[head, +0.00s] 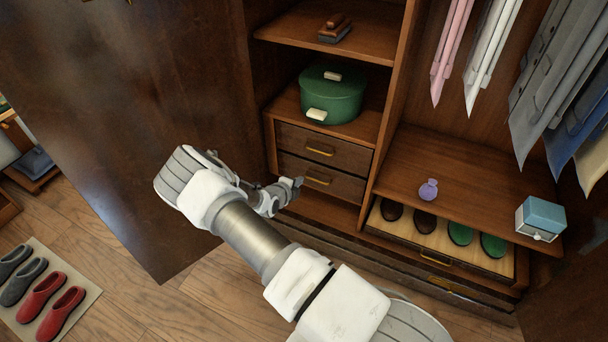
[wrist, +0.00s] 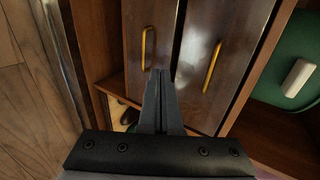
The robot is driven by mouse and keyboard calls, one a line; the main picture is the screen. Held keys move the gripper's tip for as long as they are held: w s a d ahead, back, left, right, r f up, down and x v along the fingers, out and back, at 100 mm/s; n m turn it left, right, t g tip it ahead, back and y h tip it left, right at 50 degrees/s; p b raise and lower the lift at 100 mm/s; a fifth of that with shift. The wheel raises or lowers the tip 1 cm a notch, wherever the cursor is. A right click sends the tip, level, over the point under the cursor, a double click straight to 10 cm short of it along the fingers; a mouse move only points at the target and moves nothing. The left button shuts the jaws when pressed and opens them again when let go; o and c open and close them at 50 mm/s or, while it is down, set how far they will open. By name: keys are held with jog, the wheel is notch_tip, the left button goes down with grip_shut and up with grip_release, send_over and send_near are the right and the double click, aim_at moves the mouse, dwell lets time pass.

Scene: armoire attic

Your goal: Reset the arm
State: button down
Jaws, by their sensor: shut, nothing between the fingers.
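My gripper (head: 297,186) is shut and empty, held in front of the two small wooden drawers inside the armoire. In the wrist view the dark fingers (wrist: 164,75) are pressed together, and they overlap the lower part of the drawer fronts in the picture. The upper drawer (head: 294,136) and the lower drawer (head: 291,166) look closed and have brass handles. One handle (wrist: 147,48) shows left of the fingertips and the other handle (wrist: 213,66) right of them. I cannot tell whether the fingers touch a drawer front.
At the right, a pulled-out shoe drawer (head: 402,239) lies under a shelf with a purple bottle (head: 428,190) and a blue-white box (head: 541,218). Clothes hang above. A large door panel (head: 130,130) stands left; slippers (head: 40,297) lie on a mat.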

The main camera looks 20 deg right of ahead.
jog(key=shift+s+a+r, duration=0.15)
jog(key=shift+s+a, duration=0.05)
jog(key=shift+s, duration=0.1)
jog(key=s+d+r+m+g, duration=0.1)
jog(key=s+r+m+g, duration=0.15)
jog(key=r+m, duration=0.6)
jog(key=s+d+r+m+g, duration=0.1)
jog(key=s+r+m, duration=0.3)
jog(key=r+m, duration=0.5)
jog(key=s+d+r+m+g, duration=0.1)
jog(key=s+d+r+m, duration=0.15)
jog(key=r+m, duration=0.6)
jog(key=s+a+r+m+t+y, duration=0.1)
jog(key=s+a+r+m+y, duration=0.25)
jog(key=s+r+m, duration=0.4)
jog(key=s+a+r+m+y+p, duration=0.15)
jog(key=s+a+r+m, duration=0.35)
jog(key=s, duration=0.6)
jog(key=s+a+r+m+t+y+b, duration=0.1)
jog(key=s+a+r+m+y, duration=0.25)
jog(key=s+r+m, duration=0.45)
notch_tip(320, 180, up, 16)
jog(key=n+p, duration=0.1)
jog(key=p, duration=1.7)
jog(key=shift+s+a+n, duration=0.2)
jog(key=shift+a+n, duration=0.15)
jog(key=shift+f, duration=0.1)
